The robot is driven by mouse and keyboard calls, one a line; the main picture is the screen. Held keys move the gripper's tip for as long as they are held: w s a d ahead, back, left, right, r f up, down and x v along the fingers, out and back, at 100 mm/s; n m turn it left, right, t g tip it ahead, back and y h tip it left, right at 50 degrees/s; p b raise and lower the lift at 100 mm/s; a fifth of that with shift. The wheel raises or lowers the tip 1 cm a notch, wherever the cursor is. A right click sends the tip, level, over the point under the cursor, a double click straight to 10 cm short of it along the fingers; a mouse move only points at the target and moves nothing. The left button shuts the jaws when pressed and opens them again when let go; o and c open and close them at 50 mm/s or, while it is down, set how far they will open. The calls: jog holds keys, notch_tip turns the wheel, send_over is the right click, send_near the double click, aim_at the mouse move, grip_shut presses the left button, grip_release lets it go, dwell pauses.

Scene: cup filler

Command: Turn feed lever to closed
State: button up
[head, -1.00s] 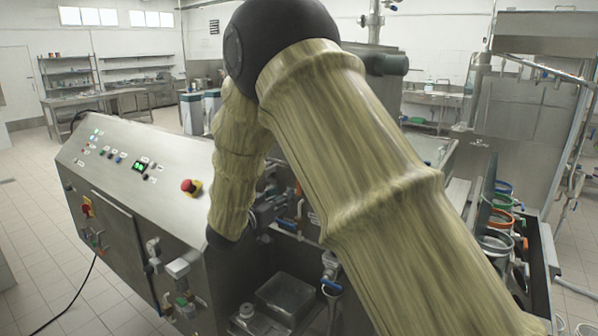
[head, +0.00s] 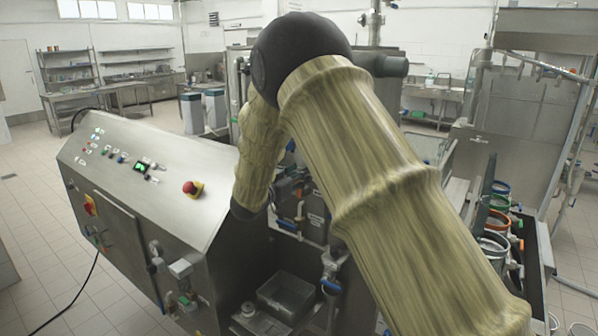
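Several blue-handled valves show on the machine. One blue lever (head: 331,287) sits on a pipe below the machine front, and another blue handle (head: 287,226) lies near my wrist. I cannot tell which is the feed lever or whether it stands open or closed.
A steel control cabinet (head: 150,190) with a red emergency button (head: 193,188) stands at the left, close to my wrist. Coloured-rimmed containers (head: 497,220) stand at the right. Open tiled floor lies at the far left.

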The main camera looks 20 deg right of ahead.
jog(key=shift+w+d, duration=0.25)
jog(key=shift+d, duration=0.1)
grip_shut()
